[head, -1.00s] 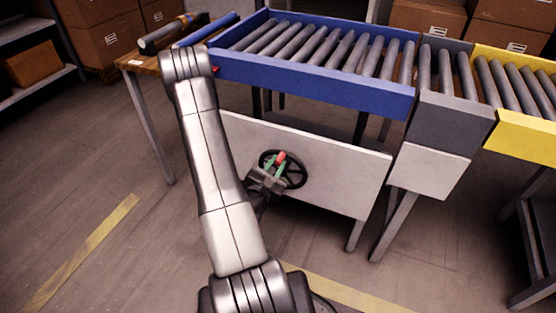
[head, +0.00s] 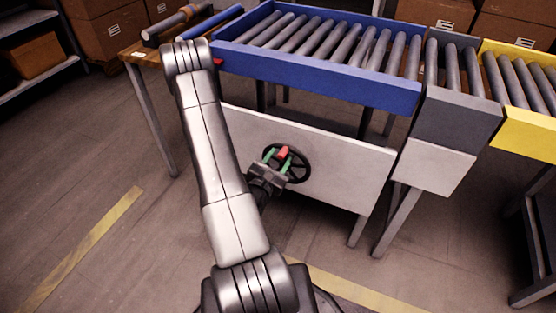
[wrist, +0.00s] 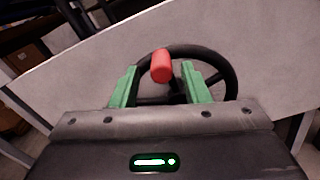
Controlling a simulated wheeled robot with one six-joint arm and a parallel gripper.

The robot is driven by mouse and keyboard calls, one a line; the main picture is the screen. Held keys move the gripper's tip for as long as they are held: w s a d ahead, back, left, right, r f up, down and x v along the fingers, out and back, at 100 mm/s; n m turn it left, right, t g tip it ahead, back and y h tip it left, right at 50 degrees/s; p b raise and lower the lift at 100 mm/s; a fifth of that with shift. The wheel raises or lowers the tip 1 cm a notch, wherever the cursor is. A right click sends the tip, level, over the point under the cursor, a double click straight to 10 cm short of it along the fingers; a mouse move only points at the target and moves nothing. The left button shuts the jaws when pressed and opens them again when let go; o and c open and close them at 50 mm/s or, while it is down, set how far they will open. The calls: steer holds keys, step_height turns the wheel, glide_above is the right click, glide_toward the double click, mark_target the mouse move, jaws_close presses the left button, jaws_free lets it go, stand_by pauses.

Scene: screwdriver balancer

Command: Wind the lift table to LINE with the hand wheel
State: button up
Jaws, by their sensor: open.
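The black hand wheel (head: 301,170) is mounted on the pale front panel (head: 340,168) below the blue roller bed (head: 320,75). Its red knob (head: 283,153) stands at the upper part of the wheel. In the wrist view the red knob (wrist: 161,66) shows between and beyond the two green fingers, with the wheel rim (wrist: 230,80) behind. My gripper (head: 277,160) is open in front of the wheel; in the wrist view my gripper (wrist: 160,84) has a finger on each side of the knob's line, apart from it. I cannot make out a LINE mark.
A grey roller section (head: 455,100) and a yellow conveyor (head: 525,125) stand to the right. A wooden bench (head: 150,55) with a tool on it stands at the left. Table legs flank the panel. The floor in front is clear.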

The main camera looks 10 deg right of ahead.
steer(key=shift+s, duration=0.1)
steer(key=b+v, duration=0.4)
steer(key=v, duration=0.9)
steer(key=shift+s+a, duration=0.25)
stand_by(0.4)
steer(key=shift+p+x, duration=2)
steer(key=shift+x, duration=4.85)
steer(key=shift+d, duration=0.1)
steer(key=shift+s, duration=0.1)
